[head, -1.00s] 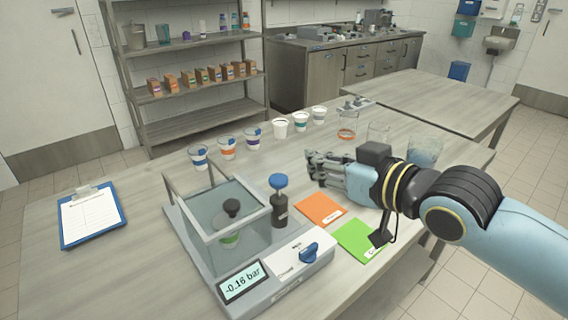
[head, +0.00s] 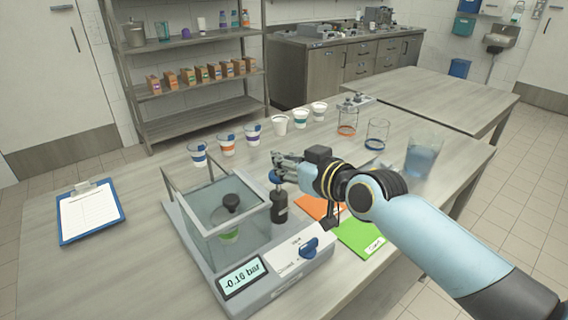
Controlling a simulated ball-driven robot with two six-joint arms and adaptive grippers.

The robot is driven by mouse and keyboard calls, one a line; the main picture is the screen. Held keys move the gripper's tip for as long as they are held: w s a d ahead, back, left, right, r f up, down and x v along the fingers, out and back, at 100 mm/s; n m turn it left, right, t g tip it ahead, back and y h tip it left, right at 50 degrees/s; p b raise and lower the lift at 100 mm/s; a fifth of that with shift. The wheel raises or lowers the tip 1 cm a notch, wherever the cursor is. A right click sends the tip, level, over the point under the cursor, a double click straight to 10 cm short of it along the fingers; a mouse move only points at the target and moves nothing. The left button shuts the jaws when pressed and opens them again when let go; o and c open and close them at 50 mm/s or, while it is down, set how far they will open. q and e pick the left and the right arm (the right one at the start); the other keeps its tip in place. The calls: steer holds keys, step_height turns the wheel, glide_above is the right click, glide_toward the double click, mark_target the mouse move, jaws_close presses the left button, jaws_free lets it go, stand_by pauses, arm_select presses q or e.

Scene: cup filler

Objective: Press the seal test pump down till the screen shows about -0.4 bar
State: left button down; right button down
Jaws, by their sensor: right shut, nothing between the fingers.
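The seal tester (head: 275,283) stands on the near part of the table, with a clear chamber (head: 208,228) holding a cup under a black knob. Its screen (head: 243,278) reads -0.16 bar. A blue valve knob (head: 309,246) sits on the tester's front right. My left gripper is not in view.
An orange card (head: 318,207) and a green card (head: 360,238) lie right of the tester, below my right arm. Several cups, including a white cup (head: 279,125), stand in a row behind. Glass beakers (head: 421,158) stand to the right. A clipboard (head: 90,212) lies at left.

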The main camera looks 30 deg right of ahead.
steer(key=shift+f, duration=0.25)
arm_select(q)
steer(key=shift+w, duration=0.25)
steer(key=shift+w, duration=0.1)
